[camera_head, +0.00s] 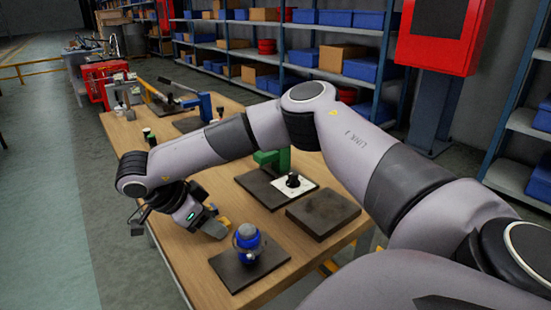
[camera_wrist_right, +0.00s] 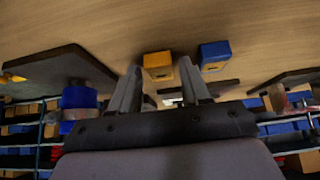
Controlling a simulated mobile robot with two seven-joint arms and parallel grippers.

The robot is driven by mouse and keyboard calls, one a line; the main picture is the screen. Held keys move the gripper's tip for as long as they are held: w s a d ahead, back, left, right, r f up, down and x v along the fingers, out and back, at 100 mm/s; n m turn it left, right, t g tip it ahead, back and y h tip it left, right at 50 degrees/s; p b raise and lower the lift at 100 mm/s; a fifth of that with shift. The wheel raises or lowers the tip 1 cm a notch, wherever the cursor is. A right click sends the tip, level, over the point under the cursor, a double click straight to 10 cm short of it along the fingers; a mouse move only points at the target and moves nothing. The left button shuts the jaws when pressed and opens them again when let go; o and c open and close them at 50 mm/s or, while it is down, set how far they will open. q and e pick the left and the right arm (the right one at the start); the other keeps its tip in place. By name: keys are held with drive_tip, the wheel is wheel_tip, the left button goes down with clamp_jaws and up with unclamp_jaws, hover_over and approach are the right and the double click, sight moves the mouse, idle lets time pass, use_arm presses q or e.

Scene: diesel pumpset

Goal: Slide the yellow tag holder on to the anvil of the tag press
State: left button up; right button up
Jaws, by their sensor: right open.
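The yellow tag holder (camera_wrist_right: 157,64) is a small block with a dark hole in its face, lying on the wooden table. In the right wrist view it shows just beyond and between the fingertips of my right gripper (camera_wrist_right: 160,78), which is open and empty. In the head view my right gripper (camera_head: 213,228) is low over the table's left edge, with yellow (camera_head: 222,224) showing beside it. A green press-like device (camera_head: 275,160) stands on a dark base behind my arm; I cannot tell whether it is the tag press. My left gripper is out of view.
A blue block (camera_wrist_right: 214,54) lies close beside the holder. A blue round device (camera_head: 248,238) stands on a dark plate (camera_head: 225,266) near the gripper. A bare dark slab (camera_head: 323,213) lies further right. A blue-levered tool (camera_head: 197,103) stands at the back.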

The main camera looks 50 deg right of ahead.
drive_tip(key=c, duration=0.6)
use_arm(q)
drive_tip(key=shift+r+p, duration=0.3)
drive_tip(key=shift+p, duration=0.05)
use_arm(e)
drive_tip(key=shift+r, duration=0.25)
